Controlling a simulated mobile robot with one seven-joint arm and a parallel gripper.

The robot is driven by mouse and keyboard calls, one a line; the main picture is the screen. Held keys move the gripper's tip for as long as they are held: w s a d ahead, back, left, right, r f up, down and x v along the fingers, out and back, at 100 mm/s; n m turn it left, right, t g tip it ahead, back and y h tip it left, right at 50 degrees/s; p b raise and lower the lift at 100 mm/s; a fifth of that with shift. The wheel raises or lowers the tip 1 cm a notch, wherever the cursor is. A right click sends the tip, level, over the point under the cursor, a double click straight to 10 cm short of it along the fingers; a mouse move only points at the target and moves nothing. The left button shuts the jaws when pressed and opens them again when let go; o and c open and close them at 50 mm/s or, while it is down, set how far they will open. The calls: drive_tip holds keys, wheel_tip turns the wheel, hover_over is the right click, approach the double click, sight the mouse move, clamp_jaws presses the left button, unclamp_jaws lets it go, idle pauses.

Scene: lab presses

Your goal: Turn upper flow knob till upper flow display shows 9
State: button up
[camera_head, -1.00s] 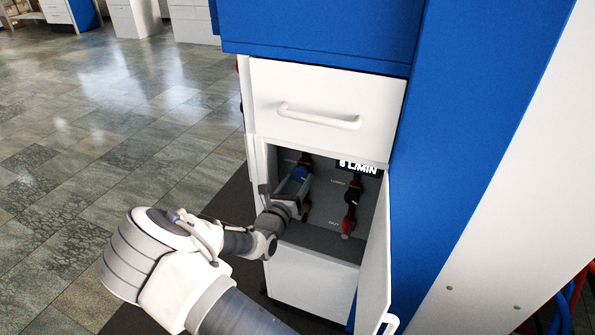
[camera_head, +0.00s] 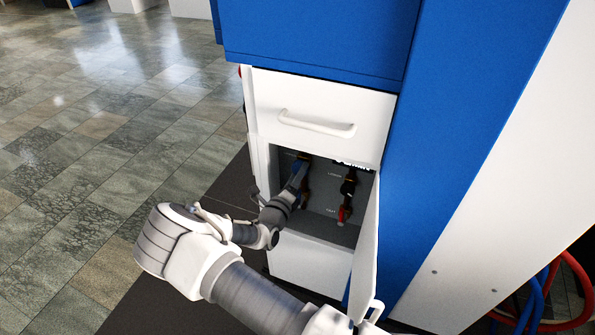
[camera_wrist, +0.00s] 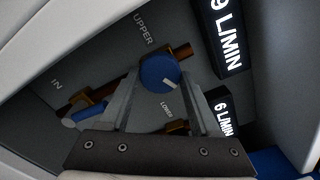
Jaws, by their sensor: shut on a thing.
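The upper flow knob (camera_wrist: 160,72) is round and blue with a white mark, beside the label UPPER in the wrist view. My gripper (camera_wrist: 158,85) has its two fingers on either side of the knob and is shut on it. In the head view my gripper (camera_head: 292,190) reaches into the open compartment, and the knob is mostly hidden there. The upper flow display (camera_wrist: 226,28) reads 9 L/MIN in the wrist view; its top is cut off by the frame edge. The lower display (camera_wrist: 223,118) reads 6 L/MIN.
The compartment door (camera_head: 369,245) stands open at the right. A white drawer (camera_head: 320,115) with a handle is above. A second valve (camera_head: 348,190) with a red lever (camera_head: 343,214) is right of my gripper. Open floor (camera_head: 100,120) lies left.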

drive_tip(key=shift+f+n, duration=0.1)
drive_tip(key=shift+n, duration=0.2)
drive_tip(key=o, duration=1.4)
drive_tip(key=shift+c, duration=0.2)
drive_tip(key=p+v, duration=0.2)
drive_tip(key=v, duration=1.5)
drive_tip(key=shift+s, duration=0.2)
